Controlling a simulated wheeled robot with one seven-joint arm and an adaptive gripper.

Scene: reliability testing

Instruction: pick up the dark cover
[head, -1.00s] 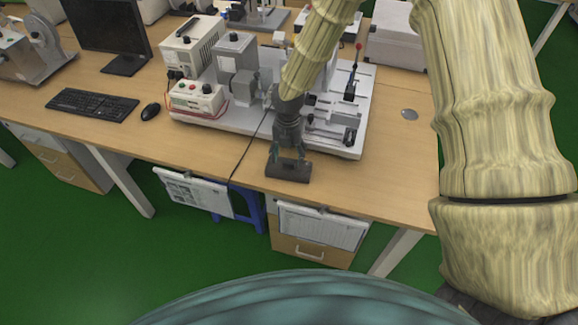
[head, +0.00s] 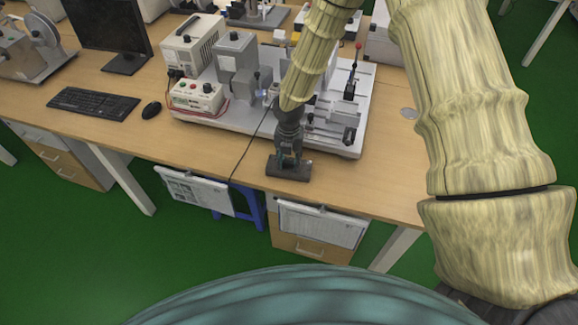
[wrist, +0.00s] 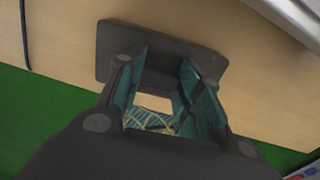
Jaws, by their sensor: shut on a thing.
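The dark cover (head: 278,170) is a dark grey, flat rectangular piece with a raised middle part, near the front edge of the table. My gripper (head: 289,158) reaches down onto it from above. In the wrist view, the cover (wrist: 116,40) lies across the fingertips, with its raised part between the two teal fingers of my gripper (wrist: 164,66). The fingers are shut on that part. I cannot tell whether the cover's underside is touching the table.
A grey test machine on a pale base plate (head: 358,121) stands just behind my gripper. A black cable (head: 246,152) hangs over the table's front edge to the left. A mouse (head: 151,110) and keyboard (head: 93,103) lie further left. The wooden tabletop (head: 385,185) is clear at the right.

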